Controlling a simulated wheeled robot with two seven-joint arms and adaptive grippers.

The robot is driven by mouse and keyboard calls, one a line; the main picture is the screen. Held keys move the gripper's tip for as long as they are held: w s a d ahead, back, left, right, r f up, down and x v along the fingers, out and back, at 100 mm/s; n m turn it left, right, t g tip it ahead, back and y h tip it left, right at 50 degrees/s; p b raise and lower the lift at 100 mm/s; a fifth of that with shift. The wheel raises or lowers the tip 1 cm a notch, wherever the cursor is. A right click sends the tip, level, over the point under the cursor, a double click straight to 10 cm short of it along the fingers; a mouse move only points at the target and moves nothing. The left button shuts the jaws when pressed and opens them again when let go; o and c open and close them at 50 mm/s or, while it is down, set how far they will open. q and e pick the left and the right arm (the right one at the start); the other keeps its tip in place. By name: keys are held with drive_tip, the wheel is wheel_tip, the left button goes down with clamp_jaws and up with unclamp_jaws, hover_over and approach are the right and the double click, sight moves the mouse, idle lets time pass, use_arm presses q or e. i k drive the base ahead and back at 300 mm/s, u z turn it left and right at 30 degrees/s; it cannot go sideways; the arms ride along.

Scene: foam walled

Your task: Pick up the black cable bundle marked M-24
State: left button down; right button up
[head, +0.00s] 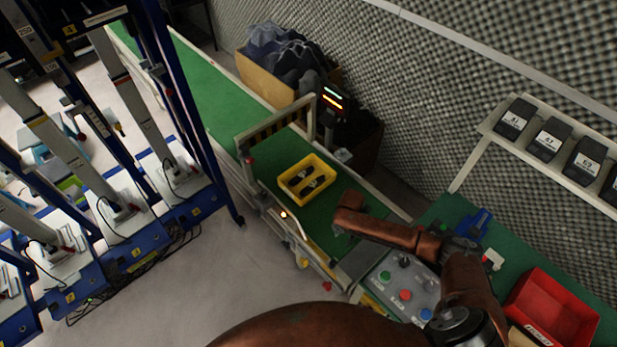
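Two dark bundles with pale labels lie side by side in a yellow bin (287,183) in the head view. The nearer one (312,183) and the farther one (297,172) look alike, and their markings are too small to read, so I cannot tell which is M-24. My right arm reaches in from the lower right. Its far end, with the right gripper (343,228), is to the right of and apart from the bin. The fingers are not clear, and I see nothing held. My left gripper is not in view.
A control panel (400,283), a blue item (474,224) and a red bin (553,308) are at right. Labelled black boxes (551,141) line a shelf. Blue racks (178,100) stand left.

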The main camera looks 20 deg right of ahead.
sight(312, 184)
drive_tip(key=i, duration=1.15)
